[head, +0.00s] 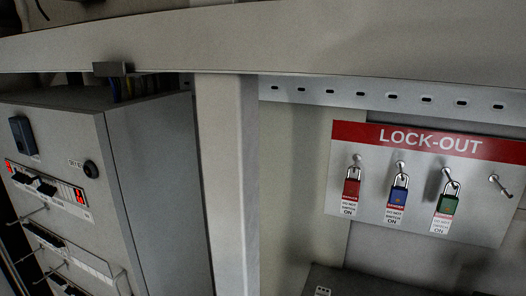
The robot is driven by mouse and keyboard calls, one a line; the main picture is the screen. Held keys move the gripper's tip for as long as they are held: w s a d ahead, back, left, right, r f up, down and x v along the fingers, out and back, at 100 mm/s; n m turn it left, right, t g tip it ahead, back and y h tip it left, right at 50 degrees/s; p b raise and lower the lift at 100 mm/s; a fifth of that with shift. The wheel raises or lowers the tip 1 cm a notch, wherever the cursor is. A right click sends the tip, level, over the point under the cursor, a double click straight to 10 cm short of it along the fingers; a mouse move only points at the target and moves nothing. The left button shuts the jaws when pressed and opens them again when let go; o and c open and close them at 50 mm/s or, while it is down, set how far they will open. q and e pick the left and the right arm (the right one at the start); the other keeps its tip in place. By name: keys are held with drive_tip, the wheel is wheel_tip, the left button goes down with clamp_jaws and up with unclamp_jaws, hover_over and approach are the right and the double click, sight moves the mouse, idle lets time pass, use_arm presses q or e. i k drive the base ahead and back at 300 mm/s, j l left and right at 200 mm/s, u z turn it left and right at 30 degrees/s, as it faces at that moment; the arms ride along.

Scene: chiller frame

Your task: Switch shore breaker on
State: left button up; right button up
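A grey cabinet (140,130) stands at the left, its front face turned sharply away from me. On that face is a dark block (22,136) near the top. Below it, a red-edged strip (62,190) carries black switch-like parts (36,182). A round black knob or button (90,169) sits to the right beside a small label. More black parts and thin rods show lower down. I cannot read the labels, so I cannot tell which part is the shore breaker or its position. Neither gripper is in view.
A pale upright post (228,190) and a wide beam (290,45) frame the cabinet. At the right, a LOCK-OUT board (475,205) holds red (351,189), blue (398,194) and green (446,204) padlocks with tags. Its rightmost peg (499,185) is empty.

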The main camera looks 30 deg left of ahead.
sight(19, 179)
drive_tip(key=j+u, duration=0.15)
drive_tip(key=u, duration=0.35)
drive_tip(key=j+u, duration=0.15)
drive_tip(key=u, duration=0.3)
drive_tip(key=i+j+u, duration=0.25)
drive_tip(key=j, duration=0.25)
drive_tip(key=i+j+u, duration=0.2)
drive_tip(key=j, duration=0.25)
drive_tip(key=i+j+u, duration=0.25)
drive_tip(key=j, duration=0.2)
drive_tip(key=i, duration=0.05)
